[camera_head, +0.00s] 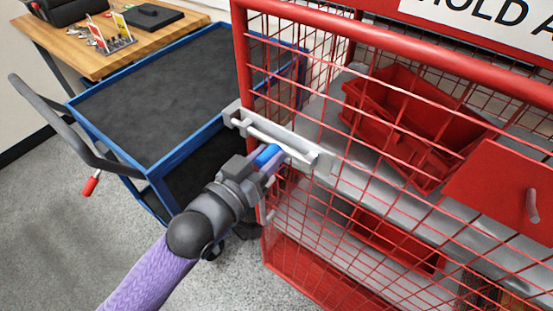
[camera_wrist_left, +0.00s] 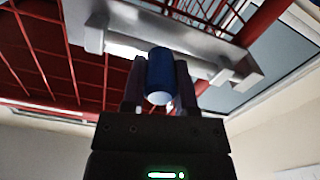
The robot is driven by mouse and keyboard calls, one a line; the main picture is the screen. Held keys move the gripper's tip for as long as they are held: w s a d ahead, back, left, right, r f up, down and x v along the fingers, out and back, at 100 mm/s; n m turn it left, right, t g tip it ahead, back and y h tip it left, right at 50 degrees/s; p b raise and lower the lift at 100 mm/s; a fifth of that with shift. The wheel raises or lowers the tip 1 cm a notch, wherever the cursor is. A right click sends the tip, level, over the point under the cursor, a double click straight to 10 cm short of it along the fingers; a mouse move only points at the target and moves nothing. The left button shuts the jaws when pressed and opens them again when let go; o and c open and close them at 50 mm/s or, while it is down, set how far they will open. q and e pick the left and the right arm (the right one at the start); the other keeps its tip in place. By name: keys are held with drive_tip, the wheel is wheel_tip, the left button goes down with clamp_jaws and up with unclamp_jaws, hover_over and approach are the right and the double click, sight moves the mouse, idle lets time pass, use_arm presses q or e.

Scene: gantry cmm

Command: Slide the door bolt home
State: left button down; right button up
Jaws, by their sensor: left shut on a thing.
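The door bolt (camera_head: 290,149) is a pale grey rod on a metal plate. It is mounted on the front of a red wire-mesh cage. A grey bracket (camera_head: 236,114) sits at the plate's left end by the red corner post. The bolt's blue handle (camera_head: 267,154) sticks out toward me. My left gripper (camera_head: 264,162) is shut on this handle. In the left wrist view the blue handle (camera_wrist_left: 160,72) stands between the two dark fingers, with the grey plate (camera_wrist_left: 190,44) behind it. The fingers partly hide the bolt's middle. My right gripper is not in view.
The red cage (camera_head: 262,222) holds red bins (camera_head: 400,118) on grey shelves. A red panel with a grey handle (camera_head: 532,205) is at the right. A blue-edged cart (camera_head: 150,95) stands left of the cage, with a wooden table (camera_head: 75,50) behind. Grey floor (camera_head: 60,230) is clear at lower left.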

use_arm(q)
drive_tip(key=w+a, duration=0.2)
drive_tip(key=shift+a, duration=0.3)
drive_tip(key=shift+s+r, duration=0.1)
drive_tip(key=shift+c, duration=1.8)
unclamp_jaws()
drive_tip(key=shift+a, duration=0.1)
drive_tip(key=p, duration=0.2)
approach(261, 139)
drive_tip(key=v, duration=0.3)
